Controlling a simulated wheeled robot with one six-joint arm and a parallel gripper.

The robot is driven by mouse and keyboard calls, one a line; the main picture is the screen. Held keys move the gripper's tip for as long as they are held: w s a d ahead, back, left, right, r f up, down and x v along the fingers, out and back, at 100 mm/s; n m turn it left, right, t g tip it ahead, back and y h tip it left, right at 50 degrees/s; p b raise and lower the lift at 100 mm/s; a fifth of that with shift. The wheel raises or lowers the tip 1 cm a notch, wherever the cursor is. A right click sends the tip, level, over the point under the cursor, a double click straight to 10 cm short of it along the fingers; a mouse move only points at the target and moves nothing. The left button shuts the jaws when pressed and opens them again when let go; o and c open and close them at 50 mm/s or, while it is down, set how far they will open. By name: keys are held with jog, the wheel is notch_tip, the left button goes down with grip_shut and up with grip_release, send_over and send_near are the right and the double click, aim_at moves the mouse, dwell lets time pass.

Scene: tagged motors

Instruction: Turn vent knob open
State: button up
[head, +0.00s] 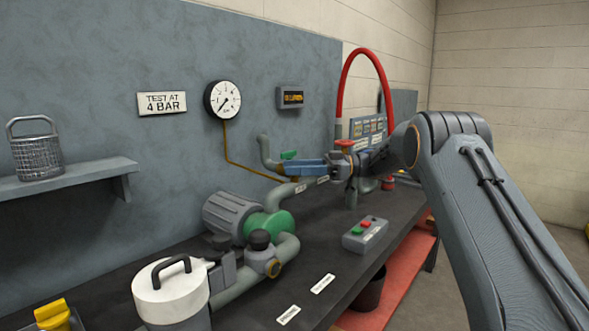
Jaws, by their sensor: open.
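A green handle (289,155) sits on the pipe just beyond the jaws. A black knob (260,239) tops the pipe by the green-faced motor pump (268,222). No label readable here shows which knob is the vent.
A white lidded pot (170,296) stands at front left, with a yellow part (53,314) beside it. A button box (364,235) sits on the dark bench. A gauge (222,99) hangs on the wall. A red hose (364,54) arches behind my arm. The bench front is mostly clear.

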jog(key=w+d+b, duration=0.1)
jog(key=d, duration=0.6)
jog(key=shift+d, duration=0.25)
